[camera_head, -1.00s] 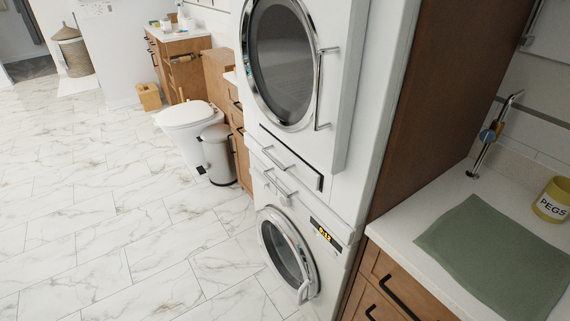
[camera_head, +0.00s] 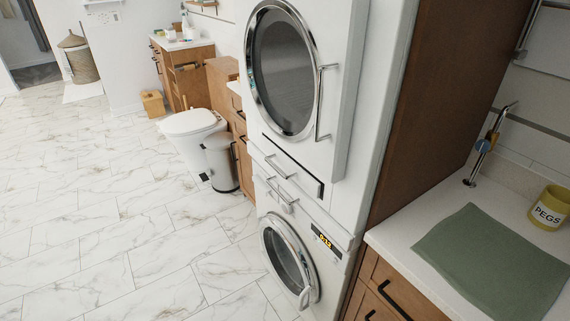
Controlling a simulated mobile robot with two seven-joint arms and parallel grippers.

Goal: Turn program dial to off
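A stacked pair of white machines stands in the middle of the head view. The lower machine (camera_head: 325,270) has a round door (camera_head: 287,258) with a chrome rim, which looks closed. Its control panel has a lit yellow display (camera_head: 326,241) at the right. A small pale round knob (camera_head: 287,207), which looks like the program dial, sits left of the display. Its pointer setting is too small to read. Neither of my grippers is in view.
The upper machine (camera_head: 345,90) has a large round door and an upright handle. A counter (camera_head: 400,240) with a green mat (camera_head: 490,262) and a yellow PEGS pot (camera_head: 549,208) is at right. A bin (camera_head: 221,165) and toilet (camera_head: 193,124) stand left. The marble floor (camera_head: 120,230) in front is clear.

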